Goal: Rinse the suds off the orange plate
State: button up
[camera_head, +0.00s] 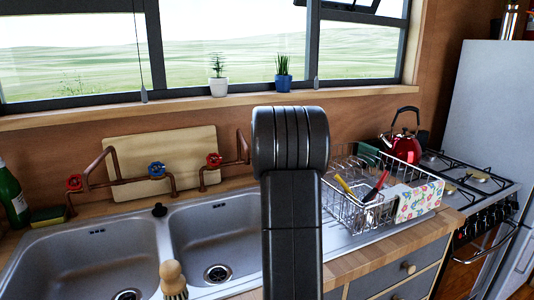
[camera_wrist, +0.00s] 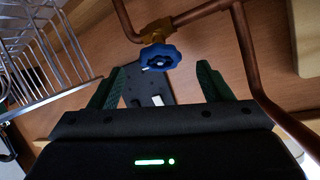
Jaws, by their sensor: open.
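I see no orange plate and no suds in either view. The double sink has a left basin (camera_head: 90,262) and a right basin (camera_head: 215,235); what shows of both is empty. Copper pipes behind carry a red knob (camera_head: 75,182), a blue knob (camera_head: 156,168) and another red knob (camera_head: 214,160). In the wrist view my gripper (camera_wrist: 158,82) is open, its green fingers apart. A blue knob (camera_wrist: 158,57) on a copper pipe shows just beyond and between the fingertips; contact cannot be told. My arm hides the gripper in the head view.
A wire dish rack (camera_head: 400,215) with utensils and a flowered cloth stands right of the sink. A red kettle (camera_head: 405,148) is on the stove behind. A wooden brush (camera_head: 172,278) is at the front, a green bottle (camera_head: 12,195) and sponge (camera_head: 48,216) at left.

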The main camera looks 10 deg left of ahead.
jog(key=shift+x, duration=2.75)
jog(key=shift+p, duration=0.3)
jog(key=c, duration=1)
